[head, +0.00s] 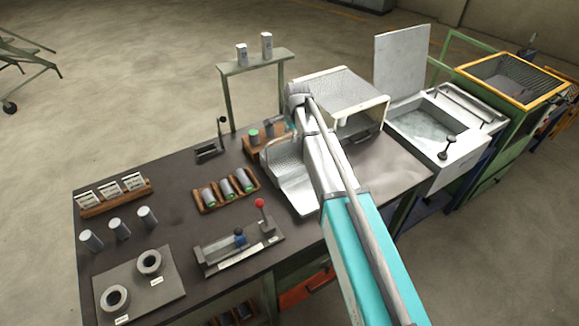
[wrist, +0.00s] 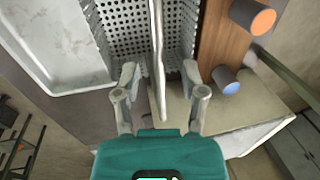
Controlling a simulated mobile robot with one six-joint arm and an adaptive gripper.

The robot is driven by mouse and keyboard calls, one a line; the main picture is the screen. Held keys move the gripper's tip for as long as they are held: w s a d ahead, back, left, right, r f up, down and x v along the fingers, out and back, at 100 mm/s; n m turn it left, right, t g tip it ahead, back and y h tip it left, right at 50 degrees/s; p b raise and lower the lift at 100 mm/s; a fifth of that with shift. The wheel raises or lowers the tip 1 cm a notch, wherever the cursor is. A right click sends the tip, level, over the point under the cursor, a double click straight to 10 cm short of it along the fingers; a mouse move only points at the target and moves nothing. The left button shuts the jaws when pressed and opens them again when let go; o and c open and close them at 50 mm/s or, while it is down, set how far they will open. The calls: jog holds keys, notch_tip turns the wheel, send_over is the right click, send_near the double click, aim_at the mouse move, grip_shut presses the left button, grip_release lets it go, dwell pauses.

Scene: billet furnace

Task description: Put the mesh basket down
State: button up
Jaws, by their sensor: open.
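The mesh basket (wrist: 120,28) is a perforated grey metal basket with a thin handle bar (wrist: 157,60) above it. In the head view the mesh basket (head: 282,160) is on the bench at the light metal tray (head: 298,195), partly hidden by my arm. My gripper (wrist: 162,85) is open over the basket. The handle bar runs between its two fingers, with a visible gap on each side. In the head view the gripper is mostly hidden by my wrist. Whether the basket's base touches the surface is not clear.
A wooden rack (head: 254,148) with coloured cylinders stands close beside the basket. A white box-shaped unit (head: 350,98) is behind it, and a sink (head: 440,128) is to the right. Another cylinder rack (head: 226,190) and a red-knobbed lever fixture (head: 240,245) are at left.

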jog(key=shift+w+a+f+b, duration=0.1)
jog(key=shift+f+b, duration=0.2)
jog(key=shift+f, duration=0.25)
jog(key=shift+c, duration=0.2)
grip_shut()
